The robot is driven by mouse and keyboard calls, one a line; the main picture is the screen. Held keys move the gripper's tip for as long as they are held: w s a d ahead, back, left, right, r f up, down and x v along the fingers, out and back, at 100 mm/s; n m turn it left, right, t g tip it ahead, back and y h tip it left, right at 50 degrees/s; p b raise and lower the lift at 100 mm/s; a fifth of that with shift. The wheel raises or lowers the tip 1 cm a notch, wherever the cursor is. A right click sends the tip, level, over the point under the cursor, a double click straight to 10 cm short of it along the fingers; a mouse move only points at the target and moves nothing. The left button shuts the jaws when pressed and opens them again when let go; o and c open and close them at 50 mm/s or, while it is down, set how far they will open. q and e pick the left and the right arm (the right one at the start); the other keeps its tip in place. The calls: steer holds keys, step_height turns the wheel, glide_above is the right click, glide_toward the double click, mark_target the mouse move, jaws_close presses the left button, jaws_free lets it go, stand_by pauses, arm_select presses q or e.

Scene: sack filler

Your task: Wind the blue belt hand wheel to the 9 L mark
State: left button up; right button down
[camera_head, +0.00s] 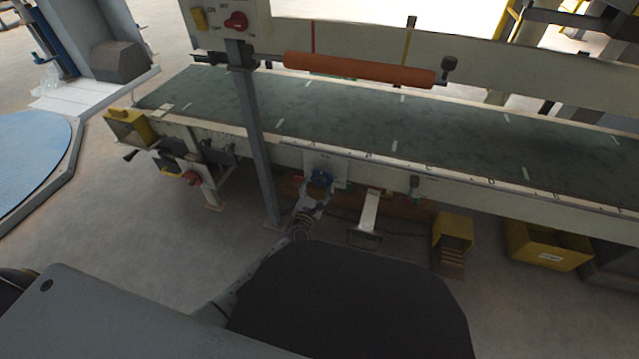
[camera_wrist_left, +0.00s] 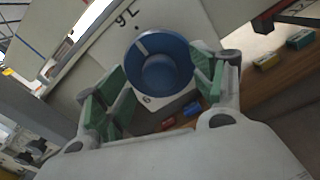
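The blue belt hand wheel (camera_wrist_left: 160,62) sits on a pale plate (camera_wrist_left: 98,58) on the conveyor's side. Its white line lies at the upper left of its face. The 9 L mark (camera_wrist_left: 126,17) is above and left of the wheel; a 6 (camera_wrist_left: 147,99) shows below it. The wheel (camera_head: 321,175) is small in the head view. My left gripper (camera_head: 314,190) is at the wheel. In the left wrist view its green-padded fingers (camera_wrist_left: 160,86) stand apart, one on each side of the wheel; contact is unclear. My right gripper is out of view.
The green conveyor belt (camera_head: 345,119) runs above the wheel. A grey post (camera_head: 253,140) stands just left of my left gripper. A yellow bin (camera_head: 548,245) and a yellow box (camera_head: 453,230) are on the right. Bare floor lies at the left front.

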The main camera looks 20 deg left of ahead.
arm_select(q)
steer(key=shift+s, duration=0.95)
steer(key=shift+s+a+p, duration=0.1)
steer(key=shift+s+p, duration=0.35)
steer(key=shift+s, duration=1.55)
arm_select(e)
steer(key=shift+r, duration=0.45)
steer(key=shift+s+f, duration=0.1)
arm_select(q)
steer(key=s+d+r+m+g+h, duration=0.3)
steer(key=s+d+m+g+h, duration=0.55)
steer(key=m, duration=1.15)
steer(key=s+a+m+g+y, duration=0.3)
steer(key=s+a+m, duration=0.3)
steer(key=s, duration=0.2)
steer(key=s+a+m+g+y+p, duration=0.1)
steer(key=s+a+m+g+y, duration=0.2)
steer(key=s+a+m+y, duration=0.3)
steer(key=s+r+m, duration=0.1)
steer(key=s, duration=0.2)
steer(key=shift+a, duration=0.3)
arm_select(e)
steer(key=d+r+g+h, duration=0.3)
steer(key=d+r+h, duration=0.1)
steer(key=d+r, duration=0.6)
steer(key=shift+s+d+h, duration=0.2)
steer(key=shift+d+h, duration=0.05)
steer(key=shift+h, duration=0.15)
